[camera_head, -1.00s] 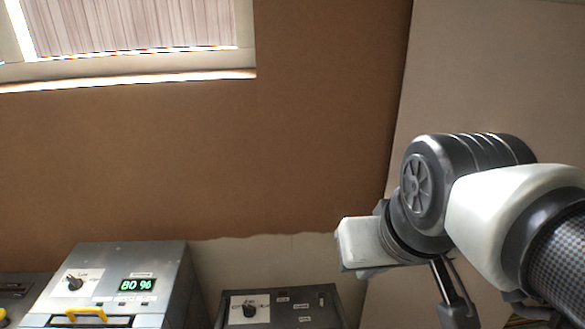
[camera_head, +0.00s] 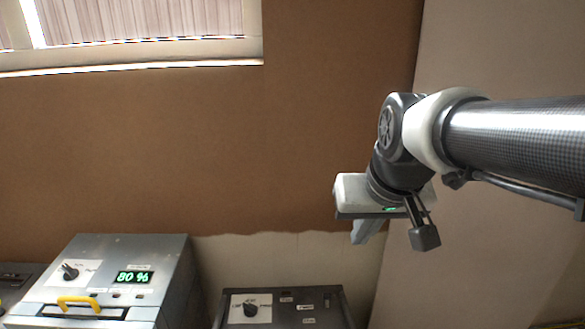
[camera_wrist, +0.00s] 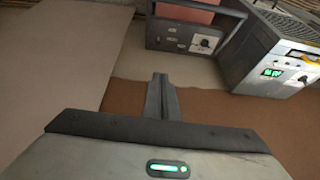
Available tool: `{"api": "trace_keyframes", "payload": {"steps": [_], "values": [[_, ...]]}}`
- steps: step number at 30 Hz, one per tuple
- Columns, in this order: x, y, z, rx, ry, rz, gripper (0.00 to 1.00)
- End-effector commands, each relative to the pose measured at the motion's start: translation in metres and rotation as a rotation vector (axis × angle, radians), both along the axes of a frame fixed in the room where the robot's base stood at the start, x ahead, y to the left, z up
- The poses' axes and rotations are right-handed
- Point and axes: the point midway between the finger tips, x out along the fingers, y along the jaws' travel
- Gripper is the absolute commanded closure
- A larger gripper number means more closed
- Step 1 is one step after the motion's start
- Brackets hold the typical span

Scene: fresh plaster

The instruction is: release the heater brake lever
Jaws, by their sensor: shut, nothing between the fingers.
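My gripper (camera_head: 358,236) hangs in the air in front of the wall, right of and above the dark grey box, with its fingers pointing down. In the wrist view my gripper (camera_wrist: 161,82) has its fingers together with nothing between them. The dark grey box (camera_head: 318,312) has a knob and small labels on its top panel; in the wrist view this box (camera_wrist: 170,38) also shows a reddish surface and a dark bar. I cannot tell which unit is the heater. No brake lever can be made out for certain.
A metal box (camera_head: 185,262) with a green 80 % display, a knob and a yellow handle (camera_head: 79,301) stands at lower left. Another dark unit is cut off at the left edge. A brown and pale wall (camera_head: 300,150) with a window lies behind. The space around my gripper looks free.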

Motion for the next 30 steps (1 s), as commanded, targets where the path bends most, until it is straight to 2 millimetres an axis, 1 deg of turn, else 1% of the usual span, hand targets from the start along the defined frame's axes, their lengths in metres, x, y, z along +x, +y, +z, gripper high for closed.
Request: {"api": "trace_keyframes", "payload": {"steps": [1,2,3,5,6,8,9,11,12,15,16,18,21,24,30], "values": [[0.023,0.001,-0.039,0.002,0.02,0.001,1.0],[0.037,0.001,-0.051,0.003,0.024,0.0,1.0],[0.054,0.001,-0.068,0.005,0.032,0.0,1.0],[0.08,0.001,-0.095,0.005,0.041,-0.002,1.0],[0.097,0.002,-0.115,0.004,0.049,-0.003,1.0],[0.122,0.002,-0.146,0.002,0.059,-0.004,1.0],[0.138,0.002,-0.167,-0.001,0.064,-0.004,1.0],[0.159,0.002,-0.198,-0.005,0.073,-0.004,1.0],[0.172,0.002,-0.218,-0.009,0.078,-0.004,1.0],[0.198,0.003,-0.259,-0.017,0.088,-0.004,1.0],[0.203,0.003,-0.27,-0.018,0.091,-0.004,1.0],[0.214,0.003,-0.289,-0.023,0.096,-0.004,1.0],[0.223,0.003,-0.304,-0.026,0.098,-0.004,1.0],[0.226,0.003,-0.308,-0.028,0.098,-0.004,1.0],[0.226,0.003,-0.307,-0.028,0.099,-0.004,1.0]]}}
